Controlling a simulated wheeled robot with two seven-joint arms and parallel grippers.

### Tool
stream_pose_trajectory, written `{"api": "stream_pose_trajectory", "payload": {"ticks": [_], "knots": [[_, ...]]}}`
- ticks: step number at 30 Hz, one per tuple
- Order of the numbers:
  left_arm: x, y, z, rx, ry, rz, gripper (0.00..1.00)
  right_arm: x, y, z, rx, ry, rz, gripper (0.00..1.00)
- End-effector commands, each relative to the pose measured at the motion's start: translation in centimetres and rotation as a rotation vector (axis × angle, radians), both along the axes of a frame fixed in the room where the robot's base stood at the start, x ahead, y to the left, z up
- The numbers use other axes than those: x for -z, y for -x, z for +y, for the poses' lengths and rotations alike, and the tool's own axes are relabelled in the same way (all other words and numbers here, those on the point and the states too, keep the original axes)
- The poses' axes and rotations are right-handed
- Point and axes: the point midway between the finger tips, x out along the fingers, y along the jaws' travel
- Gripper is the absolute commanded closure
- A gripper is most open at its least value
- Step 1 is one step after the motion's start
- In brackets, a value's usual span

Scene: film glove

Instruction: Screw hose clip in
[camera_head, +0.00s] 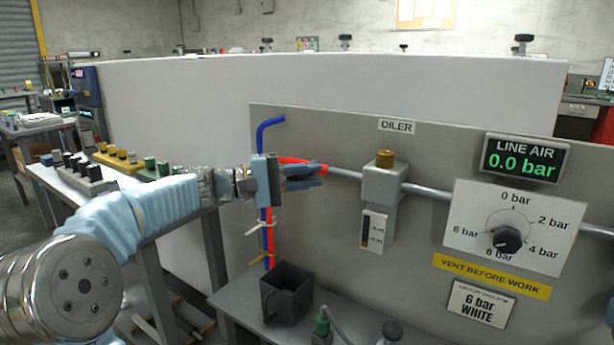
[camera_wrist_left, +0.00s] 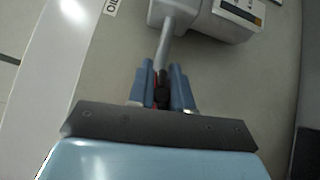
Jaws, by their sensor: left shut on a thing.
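My left gripper (camera_head: 312,176) is at the left end of a grey metal pipe (camera_head: 346,174) on the grey panel. Its blue fingers are shut around the end of a red hose (camera_head: 312,165), which meets or nearly meets the pipe. In the left wrist view, the fingers (camera_wrist_left: 161,85) close around a dark piece (camera_wrist_left: 162,92) in line with the pipe (camera_wrist_left: 164,45), with a sliver of red beside it. I cannot tell whether this dark piece is the hose clip. The fingers hide most of the joint. My right gripper is not in view.
A blue hose (camera_head: 269,130) rises beside the red one. The oiler (camera_head: 383,185) sits on the pipe to the right. A dark square cup (camera_head: 287,292) stands below on a grey shelf. The gauge reads 0.0 bar (camera_head: 520,161). A bench with several fittings (camera_head: 95,172) is left.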

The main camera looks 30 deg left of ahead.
Motion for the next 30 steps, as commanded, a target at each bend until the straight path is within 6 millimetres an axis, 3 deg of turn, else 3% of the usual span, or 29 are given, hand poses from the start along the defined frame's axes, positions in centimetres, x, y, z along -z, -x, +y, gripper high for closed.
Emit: {"api": "stream_pose_trajectory", "payload": {"ticks": [8,30], "knots": [[0.13,0.01,-0.08,0.003,-0.06,-0.004,1.0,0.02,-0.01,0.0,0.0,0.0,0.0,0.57],[0.69,0.0,0.06,0.004,-0.478,-0.036,1.0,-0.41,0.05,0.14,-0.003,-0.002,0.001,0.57]]}}
